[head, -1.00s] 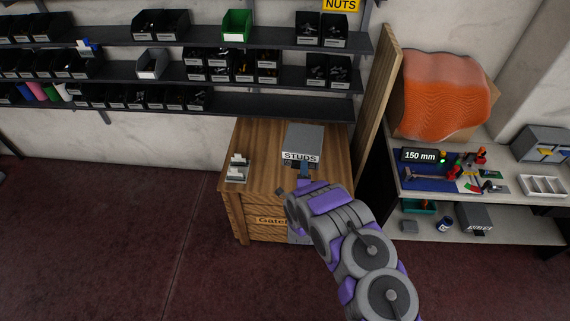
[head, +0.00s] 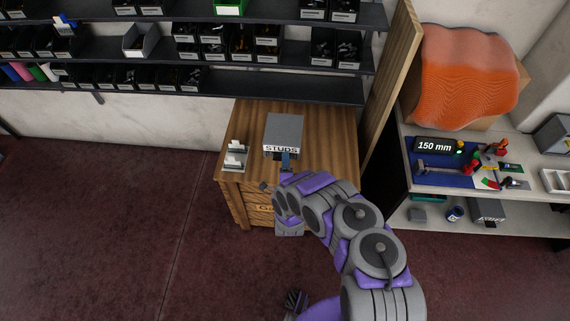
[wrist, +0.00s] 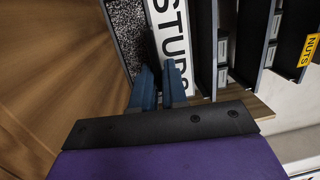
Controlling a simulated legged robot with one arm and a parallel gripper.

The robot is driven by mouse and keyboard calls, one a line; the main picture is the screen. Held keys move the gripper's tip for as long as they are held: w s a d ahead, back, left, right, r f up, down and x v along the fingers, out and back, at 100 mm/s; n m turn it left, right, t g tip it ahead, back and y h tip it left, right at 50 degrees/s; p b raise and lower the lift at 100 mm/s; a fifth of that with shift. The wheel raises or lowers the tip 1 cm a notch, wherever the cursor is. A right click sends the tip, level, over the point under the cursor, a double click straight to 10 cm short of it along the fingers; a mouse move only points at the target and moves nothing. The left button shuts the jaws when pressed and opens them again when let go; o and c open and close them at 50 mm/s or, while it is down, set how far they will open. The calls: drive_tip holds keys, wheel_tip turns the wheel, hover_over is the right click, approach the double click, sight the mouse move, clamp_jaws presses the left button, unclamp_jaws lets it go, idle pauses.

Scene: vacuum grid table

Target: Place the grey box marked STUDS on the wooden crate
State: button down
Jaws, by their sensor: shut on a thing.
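The grey box marked STUDS (head: 284,130) is at the wooden crate (head: 325,130), over the middle of its top. Its white label faces me. My gripper (head: 286,163) is shut on the near side of the box. In the wrist view the blue fingers (wrist: 159,85) pinch the box's front wall beside the STUDS label (wrist: 172,45), and dark contents show inside the box. I cannot tell whether the underside of the box touches the crate top.
A small grey item with white pieces (head: 235,155) stands on the crate's left edge. A tall wooden board (head: 392,85) rises just right of the crate. Shelves with bins (head: 200,85) are behind. A workbench (head: 408,165) stands at the right.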

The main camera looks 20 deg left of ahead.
drive_tip(key=shift+d+f, duration=0.15)
drive_tip(key=shift+f, duration=0.7)
drive_tip(key=a+f, duration=0.1)
drive_tip(key=a+f+b, duration=0.1)
drive_tip(key=f, duration=0.1)
drive_tip(key=a+f+b, duration=0.1)
drive_tip(key=f, duration=0.1)
drive_tip(key=shift+s, duration=0.1)
drive_tip(key=shift+d+f, duration=0.15)
drive_tip(key=shift+d, duration=0.1)
drive_tip(key=shift+d+r, duration=0.2)
drive_tip(key=shift+d, duration=0.3)
drive_tip(key=shift+d+r, duration=0.2)
drive_tip(key=shift+d, duration=0.25)
drive_tip(key=c, duration=1.2)
unclamp_jaws()
drive_tip(key=shift+a+f, duration=0.25)
drive_tip(key=shift+a, duration=0.25)
drive_tip(key=shift+a+f, duration=0.2)
drive_tip(key=shift+a, duration=0.25)
drive_tip(key=shift+o, duration=0.2)
drive_tip(key=shift+d+r, duration=0.3)
drive_tip(key=shift+d, duration=0.4)
drive_tip(key=shift+s+d, duration=0.1)
drive_tip(key=shift+s, duration=0.15)
drive_tip(key=v, duration=1.1)
drive_tip(key=shift+a+b, duration=0.4)
drive_tip(key=shift+b, duration=0.05)
drive_tip(key=shift+s+d, duration=0.1)
drive_tip(key=shift+d, duration=0.05)
